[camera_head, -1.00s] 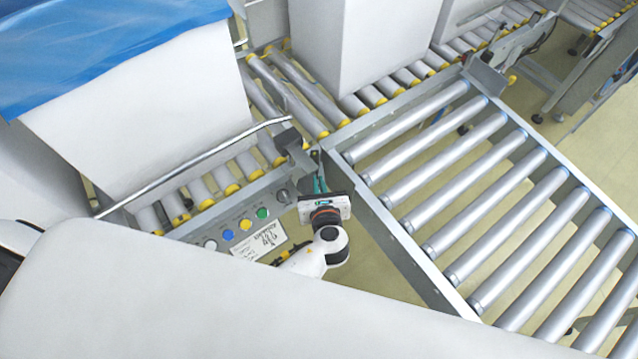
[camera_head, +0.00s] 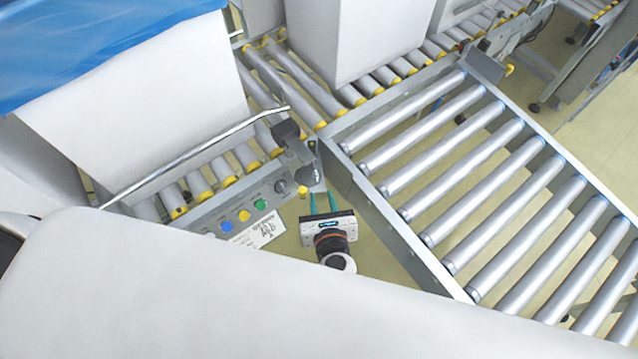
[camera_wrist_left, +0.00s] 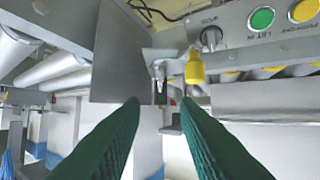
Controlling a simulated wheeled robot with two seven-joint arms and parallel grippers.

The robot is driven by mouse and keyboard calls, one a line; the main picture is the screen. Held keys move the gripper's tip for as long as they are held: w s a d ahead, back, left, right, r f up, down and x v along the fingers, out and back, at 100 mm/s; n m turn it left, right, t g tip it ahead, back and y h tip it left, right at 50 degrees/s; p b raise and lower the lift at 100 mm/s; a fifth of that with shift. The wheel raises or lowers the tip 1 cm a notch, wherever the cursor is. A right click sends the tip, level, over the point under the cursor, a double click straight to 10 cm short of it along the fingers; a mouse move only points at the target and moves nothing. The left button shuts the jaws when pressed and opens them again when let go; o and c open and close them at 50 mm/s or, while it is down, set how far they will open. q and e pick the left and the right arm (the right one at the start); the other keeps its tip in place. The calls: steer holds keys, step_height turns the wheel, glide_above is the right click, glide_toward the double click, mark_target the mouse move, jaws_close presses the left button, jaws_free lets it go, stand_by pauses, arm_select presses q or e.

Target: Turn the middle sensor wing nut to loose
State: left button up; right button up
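A grey metal bracket at the conveyor corner carries a small dark knob-like part (camera_head: 313,176), perhaps the wing nut; its shape is too small to be sure. In the left wrist view a small metal fitting (camera_wrist_left: 159,70) hangs under the bracket edge, between the fingers and beyond their tips. Which sensor fitting is the middle one, I cannot tell. My right gripper is not in view.
A control panel with a black rotary switch (camera_head: 281,187) and coloured buttons (camera_head: 244,215) is left of the gripper. A roller conveyor (camera_head: 470,180) runs at the right. A metal guide rod (camera_head: 190,160) and a blue-lined box (camera_head: 140,120) stand at the left.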

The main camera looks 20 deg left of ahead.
arm_select(q)
steer(key=shift+v, duration=1.4)
steer(key=s+a+f+n+g+h, duration=0.2)
steer(key=s+f+n+g, duration=0.15)
steer(key=f, duration=0.85)
steer(key=s+a+f+n+g+h, duration=0.1)
steer(key=s+a+f+n+g, duration=0.3)
steer(key=f, duration=0.8)
steer(key=s+a+f+n+g, duration=0.1)
steer(key=s+a+f+n, duration=0.2)
steer(key=s+n, duration=0.3)
steer(key=s+a+f+n+g+h, duration=0.1)
steer(key=s+a+f+n, duration=0.2)
steer(key=s+f+n, duration=0.3)
steer(key=s+a+f+n+g+h, duration=0.1)
steer(key=s+a+f+n, duration=0.3)
steer(key=s+n, duration=0.4)
steer(key=shift+f+n+g, duration=0.35)
steer(key=shift+f+n, duration=0.3)
